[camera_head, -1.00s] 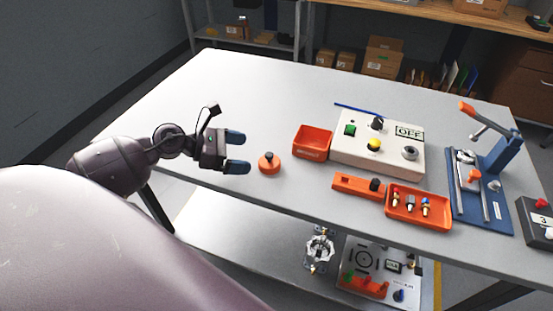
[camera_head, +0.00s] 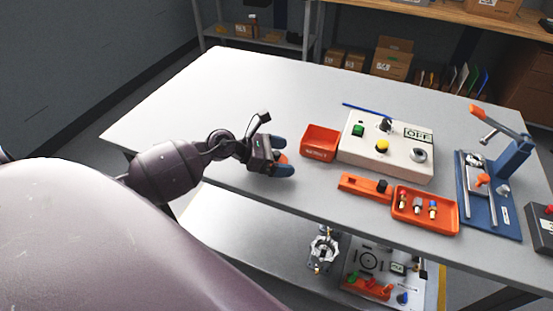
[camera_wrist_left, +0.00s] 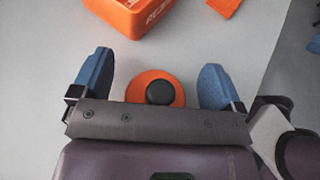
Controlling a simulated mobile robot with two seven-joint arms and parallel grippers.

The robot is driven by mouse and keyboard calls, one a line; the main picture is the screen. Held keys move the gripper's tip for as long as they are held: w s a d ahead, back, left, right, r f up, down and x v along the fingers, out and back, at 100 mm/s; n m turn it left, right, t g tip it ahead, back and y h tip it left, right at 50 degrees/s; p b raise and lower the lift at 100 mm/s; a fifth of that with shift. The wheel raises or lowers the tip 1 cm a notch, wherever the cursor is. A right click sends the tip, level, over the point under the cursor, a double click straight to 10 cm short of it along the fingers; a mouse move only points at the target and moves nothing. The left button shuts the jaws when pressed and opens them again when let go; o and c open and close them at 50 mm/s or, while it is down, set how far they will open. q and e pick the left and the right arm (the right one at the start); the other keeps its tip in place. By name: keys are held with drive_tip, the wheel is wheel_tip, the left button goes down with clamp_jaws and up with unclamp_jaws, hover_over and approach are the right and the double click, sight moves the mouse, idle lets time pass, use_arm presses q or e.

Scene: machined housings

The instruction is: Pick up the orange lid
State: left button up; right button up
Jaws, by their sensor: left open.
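The orange lid (camera_wrist_left: 135,88) is a round orange disc with a black knob on top, lying on the grey table. In the left wrist view it sits between the two blue fingertips of my left gripper (camera_wrist_left: 155,82), with a gap on each side. Its near edge is hidden by the gripper body. In the head view my left gripper (camera_head: 283,157) is open around the lid, and only a bit of orange (camera_head: 281,158) shows between the fingers. My right gripper is not in view.
An orange bin (camera_head: 319,142) stands just right of my left gripper. Beyond it are a control box (camera_head: 365,158) marked OFF, an orange tray (camera_head: 425,223) with small parts, and a blue clamp fixture (camera_head: 512,160). The table's left part is clear.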

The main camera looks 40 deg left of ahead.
use_arm(q)
drive_tip(key=c, duration=1)
